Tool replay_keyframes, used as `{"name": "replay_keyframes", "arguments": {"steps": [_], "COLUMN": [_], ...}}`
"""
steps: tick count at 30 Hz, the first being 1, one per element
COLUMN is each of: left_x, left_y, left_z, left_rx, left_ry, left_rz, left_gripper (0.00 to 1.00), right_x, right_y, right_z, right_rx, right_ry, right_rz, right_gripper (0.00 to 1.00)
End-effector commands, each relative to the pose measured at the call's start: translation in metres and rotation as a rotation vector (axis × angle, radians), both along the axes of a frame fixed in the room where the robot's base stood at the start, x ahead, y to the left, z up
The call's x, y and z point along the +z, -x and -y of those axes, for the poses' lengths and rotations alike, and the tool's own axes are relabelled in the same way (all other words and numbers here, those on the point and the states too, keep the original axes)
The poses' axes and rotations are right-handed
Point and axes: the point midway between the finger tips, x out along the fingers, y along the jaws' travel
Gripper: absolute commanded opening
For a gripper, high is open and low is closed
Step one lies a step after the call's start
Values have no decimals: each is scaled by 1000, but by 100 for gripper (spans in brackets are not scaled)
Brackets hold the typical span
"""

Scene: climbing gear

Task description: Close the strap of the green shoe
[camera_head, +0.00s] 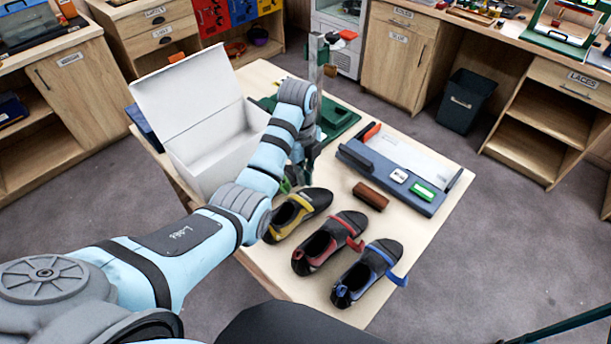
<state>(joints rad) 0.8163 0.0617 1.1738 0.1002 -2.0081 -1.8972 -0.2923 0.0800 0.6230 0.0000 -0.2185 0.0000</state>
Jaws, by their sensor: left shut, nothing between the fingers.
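The green shoe is mostly hidden behind my left arm; a small green patch (285,186) beside the yellow-strapped shoe seems to be part of it. I cannot tell how its strap lies. My left gripper (297,177) points down at that patch, shut and empty, partly hidden by my forearm. I cannot tell whether it touches the shoe. My right gripper is not in view.
A yellow-strapped shoe (311,200), a red-strapped shoe (323,243) and a blue-strapped shoe (362,280) stand in a row on the table (425,235). A brown block (370,195), a blue tray (388,181), an open white box (197,108) and a green stand (338,117) are behind.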

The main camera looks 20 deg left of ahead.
Motion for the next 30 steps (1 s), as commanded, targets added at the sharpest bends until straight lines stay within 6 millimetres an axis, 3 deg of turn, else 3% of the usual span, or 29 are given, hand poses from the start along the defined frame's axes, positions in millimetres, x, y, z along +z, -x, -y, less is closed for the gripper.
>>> {"name": "replay_keyframes", "arguments": {"steps": [8,15,21,30], "left_x": [-45,-98,-89,-86], "left_y": [-1,1,-9,-11], "left_z": [12,14,-15,-24], "left_rx": [-17,-16,-13,-13], "left_ry": [1,0,-1,0], "left_rz": [-3,-2,0,1], "left_gripper": [0,0,0,0], "right_x": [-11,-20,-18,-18], "right_y": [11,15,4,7], "right_z": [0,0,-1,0], "right_rx": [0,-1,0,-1], "right_ry": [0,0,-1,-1], "right_rz": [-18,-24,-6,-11], "right_gripper": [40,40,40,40]}}
